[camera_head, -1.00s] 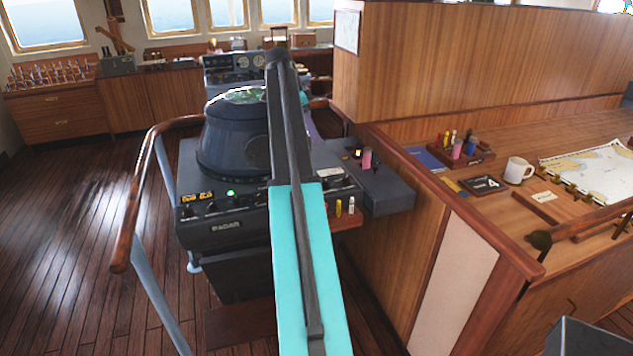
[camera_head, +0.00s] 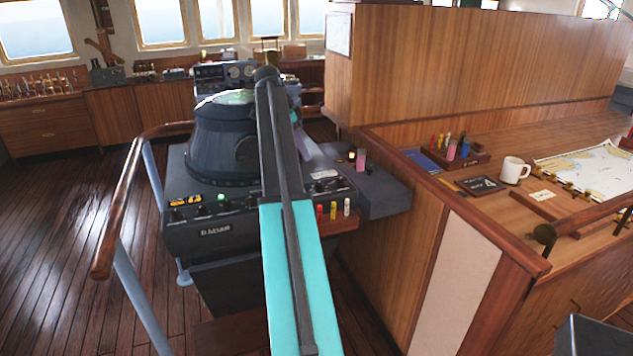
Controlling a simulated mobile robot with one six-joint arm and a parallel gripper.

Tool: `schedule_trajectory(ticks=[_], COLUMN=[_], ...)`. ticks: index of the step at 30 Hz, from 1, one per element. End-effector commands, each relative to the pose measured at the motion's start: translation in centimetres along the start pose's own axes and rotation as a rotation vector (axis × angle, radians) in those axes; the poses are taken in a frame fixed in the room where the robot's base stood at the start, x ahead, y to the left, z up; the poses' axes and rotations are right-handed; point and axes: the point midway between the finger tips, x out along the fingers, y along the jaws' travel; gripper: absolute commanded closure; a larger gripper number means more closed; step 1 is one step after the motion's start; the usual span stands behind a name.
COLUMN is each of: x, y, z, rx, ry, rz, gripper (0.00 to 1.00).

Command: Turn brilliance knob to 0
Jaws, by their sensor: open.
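The radar console (camera_head: 215,255) stands left of centre, with a round dark hood (camera_head: 220,140) on top and a "RADAR" plate (camera_head: 215,230) on its front. A row of small dark knobs (camera_head: 201,211) runs along the front panel, near a lit green lamp (camera_head: 221,198) and amber displays. The knob labels are too small to read, so I cannot tell which is the brilliance knob. My gripper is not clearly visible behind the arm.
A curved wooden handrail (camera_head: 123,210) on grey posts borders the console's left side. A wooden chart desk (camera_head: 570,260) with a white mug (camera_head: 515,170) and chart (camera_head: 590,165) stands at right. Small coloured bottles (camera_head: 333,210) stand right of the panel. Open floor lies left.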

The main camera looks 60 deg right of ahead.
Motion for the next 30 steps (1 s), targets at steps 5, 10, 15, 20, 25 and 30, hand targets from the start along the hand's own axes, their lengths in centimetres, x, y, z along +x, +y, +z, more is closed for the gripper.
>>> schedule_trajectory(ticks=[5,10,15,20,25,30], x=[0.2,1.2,3.0,5.1,7.3,9.5], y=[0.0,0.1,0.1,0.1,0.1,0.0], z=[0.0,0.1,0.1,0.1,0.1,0.1], rx=[-0.001,-0.001,-0.001,-0.002,-0.002,-0.002], ry=[0.0,0.0,0.0,-0.001,-0.001,-0.001], rz=[0.0,0.001,0.001,0.001,0.001,0.001], gripper=[0.59,0.59,0.59,0.59,0.59,0.59])
